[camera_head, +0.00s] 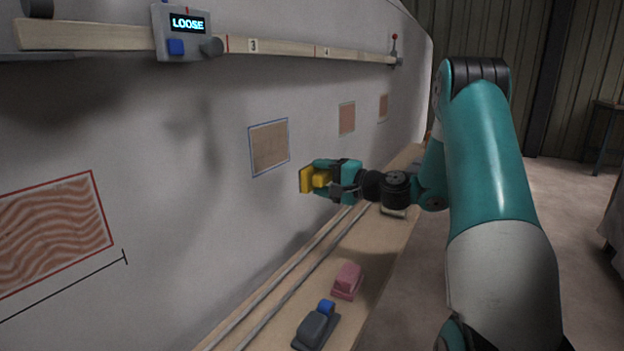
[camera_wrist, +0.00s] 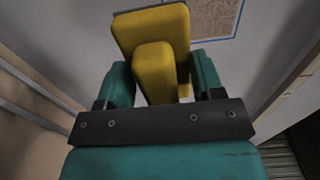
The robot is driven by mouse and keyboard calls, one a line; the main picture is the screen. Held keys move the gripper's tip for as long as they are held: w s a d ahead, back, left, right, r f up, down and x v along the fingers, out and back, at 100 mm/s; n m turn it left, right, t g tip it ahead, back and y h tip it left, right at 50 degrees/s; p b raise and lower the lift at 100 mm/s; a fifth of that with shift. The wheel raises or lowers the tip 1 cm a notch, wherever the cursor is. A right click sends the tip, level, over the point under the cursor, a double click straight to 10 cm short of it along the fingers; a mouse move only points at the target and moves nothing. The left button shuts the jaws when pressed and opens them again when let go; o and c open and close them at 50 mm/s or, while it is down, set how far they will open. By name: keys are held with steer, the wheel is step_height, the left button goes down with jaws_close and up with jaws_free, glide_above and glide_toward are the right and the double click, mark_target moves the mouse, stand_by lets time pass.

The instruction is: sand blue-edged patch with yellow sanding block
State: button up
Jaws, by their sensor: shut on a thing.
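The blue-edged patch (camera_head: 269,146) is a brown, grainy rectangle on the pale hull wall in the head view. Part of it shows at the top of the wrist view (camera_wrist: 207,15). My gripper (camera_head: 324,178) is shut on the yellow sanding block (camera_head: 306,180), to the right of the patch and a little lower. In the wrist view the block (camera_wrist: 152,45) sits between the two teal fingers, its broad plate facing away from me. The block appears apart from the patch. Its sanding face is hidden.
A red-edged wavy patch (camera_head: 50,233) is at left; smaller patches (camera_head: 347,118) lie farther along. A wooden rail (camera_head: 120,37) carries a box reading LOOSE (camera_head: 186,32). Below, a bench (camera_head: 275,311) with two metal rails holds a pink block (camera_head: 347,280) and a grey-blue tool (camera_head: 317,326).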

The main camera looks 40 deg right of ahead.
mark_target(329, 181)
steer(key=shift+s+d, duration=0.15)
steer(key=shift+s, duration=0.35)
steer(key=shift+b+v, duration=0.5)
steer(key=shift+v, duration=0.65)
steer(key=shift+s+d+f+b, duration=0.2)
steer(key=shift+f+b, duration=0.1)
steer(key=shift+b, duration=0.55)
steer(key=shift+s+d+r+b, duration=0.1)
steer(key=shift+s+b, duration=0.35)
steer(key=shift+b, duration=0.2)
steer(key=shift+s+r, duration=0.1)
steer(key=shift+r, duration=0.1)
